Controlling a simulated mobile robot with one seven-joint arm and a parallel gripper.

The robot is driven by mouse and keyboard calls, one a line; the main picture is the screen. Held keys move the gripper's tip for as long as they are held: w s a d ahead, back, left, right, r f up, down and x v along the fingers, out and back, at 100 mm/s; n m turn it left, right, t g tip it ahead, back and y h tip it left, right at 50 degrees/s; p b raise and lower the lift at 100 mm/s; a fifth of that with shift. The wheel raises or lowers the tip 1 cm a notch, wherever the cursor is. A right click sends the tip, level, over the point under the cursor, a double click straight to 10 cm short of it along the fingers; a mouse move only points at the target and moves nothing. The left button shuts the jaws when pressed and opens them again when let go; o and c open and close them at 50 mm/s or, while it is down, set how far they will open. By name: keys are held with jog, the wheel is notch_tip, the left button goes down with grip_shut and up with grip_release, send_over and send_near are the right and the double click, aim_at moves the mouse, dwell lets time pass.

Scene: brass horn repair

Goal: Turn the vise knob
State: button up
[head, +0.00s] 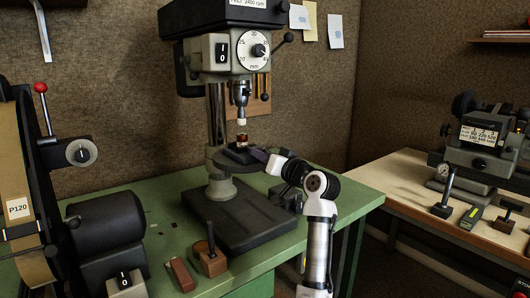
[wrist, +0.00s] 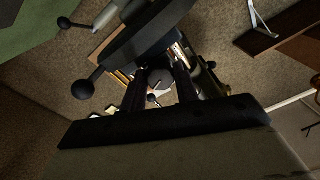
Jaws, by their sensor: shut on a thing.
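The small dark vise (head: 240,155) sits on the round table of the green-bench drill press, with a small brass and red piece held under the chuck. My gripper (head: 262,156) reaches in from the right at the vise's right side. In the wrist view my two dark fingers (wrist: 160,88) stand on either side of a round grey knob (wrist: 160,78), which I take as the vise knob. The fingers are shut on it. In the head view the knob is hidden by my gripper.
The drill chuck (head: 241,88) hangs just above the vise. A feed lever with a black ball (head: 289,37) sticks out at the upper right. A belt sander (head: 22,190) stands at left. A brown block and a wooden-based tool (head: 211,262) lie on the front bench.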

jog(key=shift+r+m+h+p, duration=0.1)
jog(key=shift+m+h+p, duration=0.4)
jog(key=shift+m+p, duration=4.95)
jog(key=shift+m+b, duration=1.1)
jog(key=shift+m, duration=0.15)
jog(key=o, duration=0.7)
